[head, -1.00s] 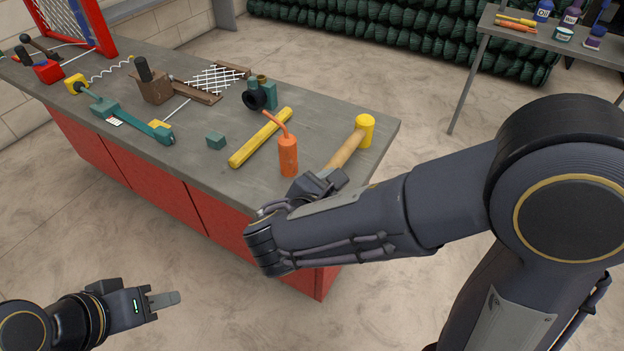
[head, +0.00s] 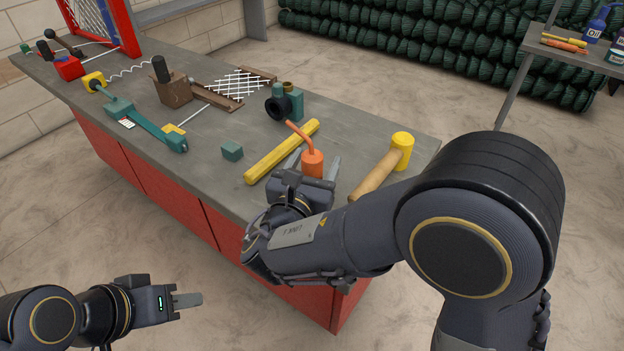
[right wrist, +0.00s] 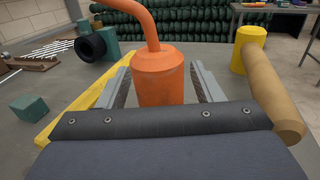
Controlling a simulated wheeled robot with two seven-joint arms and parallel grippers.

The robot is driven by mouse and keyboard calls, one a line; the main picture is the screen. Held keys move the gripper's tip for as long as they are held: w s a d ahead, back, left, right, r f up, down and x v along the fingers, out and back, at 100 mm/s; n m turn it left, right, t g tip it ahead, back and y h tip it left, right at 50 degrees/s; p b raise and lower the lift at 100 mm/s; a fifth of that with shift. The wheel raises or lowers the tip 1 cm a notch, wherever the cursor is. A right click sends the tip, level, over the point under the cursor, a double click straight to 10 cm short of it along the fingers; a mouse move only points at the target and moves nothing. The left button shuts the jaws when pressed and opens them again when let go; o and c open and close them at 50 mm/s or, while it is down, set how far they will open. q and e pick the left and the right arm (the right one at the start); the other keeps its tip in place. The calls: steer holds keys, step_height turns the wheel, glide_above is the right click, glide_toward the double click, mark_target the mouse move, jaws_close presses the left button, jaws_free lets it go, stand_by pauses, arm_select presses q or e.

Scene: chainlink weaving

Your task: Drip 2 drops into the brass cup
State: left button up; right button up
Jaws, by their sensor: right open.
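An orange oil can (head: 313,165) with a bent spout stands upright near the table's front edge. My right gripper (head: 316,160) is open, with one finger on each side of the can's body. In the right wrist view the can (right wrist: 162,75) stands between the fingers, with a gap showing on the right side. A small brass cup (head: 288,87) sits on top of a teal fitting (head: 293,105) with a black ring, beyond the can. My left gripper (head: 188,300) is off the table at lower left, its fingers seen side-on.
A yellow bar (head: 283,152) lies just left of the can. A mallet (head: 378,174) with a yellow head lies to its right. A small teal block (head: 232,151) is further left. The bench (head: 215,185) holds weaving tools at its far left.

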steer(key=shift+w+d, duration=0.1)
steer(key=shift+w, duration=0.05)
steer(key=c, duration=1.1)
steer(key=shift+c, duration=0.2)
steer(key=shift+r, duration=0.1)
